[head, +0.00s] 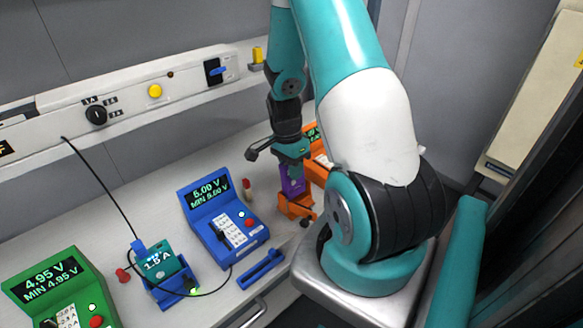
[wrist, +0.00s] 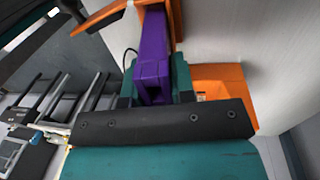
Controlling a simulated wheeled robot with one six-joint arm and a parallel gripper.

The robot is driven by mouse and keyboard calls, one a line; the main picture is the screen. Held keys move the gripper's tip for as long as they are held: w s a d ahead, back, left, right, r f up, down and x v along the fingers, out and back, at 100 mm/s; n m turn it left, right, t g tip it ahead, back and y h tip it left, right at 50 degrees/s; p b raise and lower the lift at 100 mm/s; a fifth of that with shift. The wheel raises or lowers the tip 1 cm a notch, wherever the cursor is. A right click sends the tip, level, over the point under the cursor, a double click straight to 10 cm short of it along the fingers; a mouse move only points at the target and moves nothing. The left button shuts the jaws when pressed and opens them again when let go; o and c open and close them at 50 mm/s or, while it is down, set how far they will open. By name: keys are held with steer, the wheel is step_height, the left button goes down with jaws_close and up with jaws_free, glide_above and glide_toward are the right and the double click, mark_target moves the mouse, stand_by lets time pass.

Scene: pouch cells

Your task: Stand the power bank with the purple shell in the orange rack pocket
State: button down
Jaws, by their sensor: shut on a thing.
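The power bank with the purple shell (head: 292,182) is upright below my gripper (head: 291,152) in the head view. My gripper is shut on its upper part. In the wrist view the purple shell (wrist: 152,55) shows between the teal fingers of my gripper (wrist: 153,88). The orange rack (head: 297,208) is directly below the power bank in the head view. The power bank's lower end meets the rack's upper edge in the picture; I cannot tell whether it is inside the pocket. An orange part shows at the power bank's far end in the wrist view.
An orange meter (head: 319,168) is behind, partly hidden by my arm. A blue rack (head: 172,292) holds a teal power bank (head: 160,262). A green meter (head: 62,290) is at lower left.

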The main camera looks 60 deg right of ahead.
steer(key=shift+s+f+b, duration=0.15)
steer(key=shift+f+b, duration=0.55)
steer(key=shift+f, duration=0.35)
steer(key=c, duration=0.9)
jaws_free()
steer(key=r, duration=0.5)
steer(key=w+r, duration=0.1)
steer(key=r, duration=0.5)
steer(key=w+r, duration=0.1)
steer(key=r, duration=0.5)
steer(key=shift+w+d+r+b, duration=0.15)
steer(key=shift+d+b, duration=0.1)
steer(key=shift+b, duration=0.15)
